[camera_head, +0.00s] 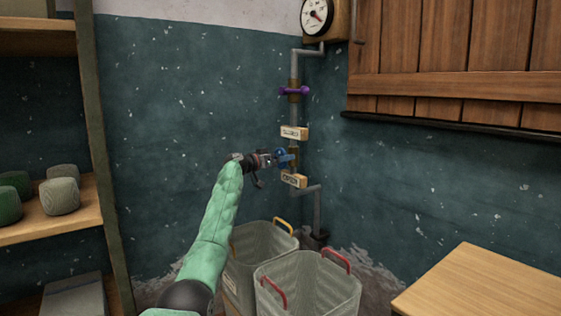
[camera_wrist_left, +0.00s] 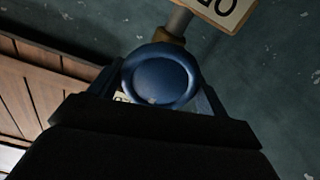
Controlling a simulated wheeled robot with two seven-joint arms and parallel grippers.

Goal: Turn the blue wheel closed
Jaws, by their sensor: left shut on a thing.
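The blue wheel (camera_head: 283,157) sits on a vertical grey pipe in the corner of the room. My left gripper (camera_head: 277,159) reaches it from the left and is shut on it. In the left wrist view the blue wheel (camera_wrist_left: 161,76) is a round blue disc between the two fingers of my left gripper (camera_wrist_left: 160,90). A pale tag (camera_head: 294,132) hangs above the wheel and another tag (camera_head: 294,180) below it; their writing is too small to read. How far the wheel is turned cannot be told. My right gripper is not in view.
A purple handle (camera_head: 294,91) and a round gauge (camera_head: 316,17) are higher on the pipe. Two grey baskets (camera_head: 262,238) (camera_head: 340,290) stand below. A wooden table (camera_head: 485,287) is at the lower right, shelves (camera_head: 60,222) at the left, and wooden shutters (camera_head: 455,85) at the upper right.

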